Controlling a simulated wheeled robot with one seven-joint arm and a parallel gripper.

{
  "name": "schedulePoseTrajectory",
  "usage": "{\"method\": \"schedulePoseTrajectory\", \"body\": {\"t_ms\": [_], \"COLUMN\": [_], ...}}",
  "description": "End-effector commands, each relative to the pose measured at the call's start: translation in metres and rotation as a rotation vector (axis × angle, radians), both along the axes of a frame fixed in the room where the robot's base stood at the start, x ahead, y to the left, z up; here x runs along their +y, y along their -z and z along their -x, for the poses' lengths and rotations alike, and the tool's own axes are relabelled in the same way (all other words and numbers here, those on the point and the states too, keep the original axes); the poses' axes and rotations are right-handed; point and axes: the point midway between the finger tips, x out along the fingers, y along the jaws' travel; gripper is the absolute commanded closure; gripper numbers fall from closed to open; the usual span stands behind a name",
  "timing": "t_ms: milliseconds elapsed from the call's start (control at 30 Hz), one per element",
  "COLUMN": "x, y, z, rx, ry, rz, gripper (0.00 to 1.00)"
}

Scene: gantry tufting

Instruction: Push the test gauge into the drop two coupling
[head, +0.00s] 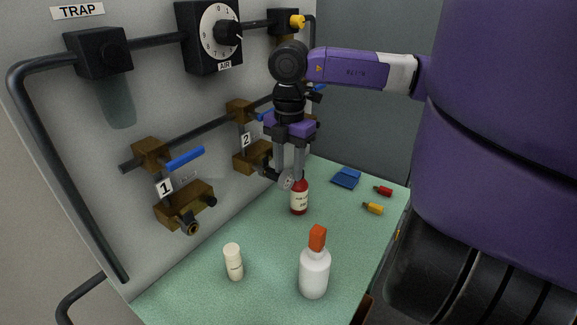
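My gripper (289,172) points down in front of drop two, with its two grey fingers a little apart. The test gauge (287,180), a small round pale dial, is between the fingertips and appears held there, clear of the table. The drop two coupling (266,172) is a dark fitting low on the brass block (250,157) by the "2" label. The gauge is just right of it; I cannot tell whether they touch. The gripper partly hides the area right of the block.
A red bottle (299,197) stands just below the gripper. A white bottle with orange cap (315,270) and a cream vial (233,262) stand nearer. A blue cloth (346,178), red fitting (383,190) and yellow fitting (373,208) lie right. Drop one (184,205) is left.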

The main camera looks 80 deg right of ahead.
Motion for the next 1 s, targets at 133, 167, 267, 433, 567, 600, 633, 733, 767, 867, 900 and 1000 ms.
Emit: {"method": "schedulePoseTrajectory", "body": {"t_ms": [133,167,267,433,567,600,633,733,767,867,900,1000], "x": [-0.001,-0.001,-0.001,0.000,0.000,0.000,0.000,0.000,0.000,0.001,0.001,0.001], "y": [-0.012,-0.016,-0.033,-0.059,-0.072,-0.074,-0.076,-0.078,-0.078,-0.078,-0.078,-0.078], "z": [0.000,0.000,0.000,0.001,0.001,0.001,0.001,0.001,0.001,0.001,0.001,0.001], "rx": [-0.001,-0.001,0.001,0.001,0.000,0.000,0.000,0.000,0.000,0.000,0.000,0.000], "ry": [0.001,0.001,0.001,0.000,0.000,0.000,0.000,0.000,0.000,-0.001,0.000,-0.001], "rz": [0.003,0.005,0.005,0.003,0.001,0.001,0.001,0.001,0.001,0.001,0.000,0.000], "gripper": [0.61,0.61,0.61,0.61,0.61,0.61,0.61,0.61,0.61,0.61,0.61,0.61]}}
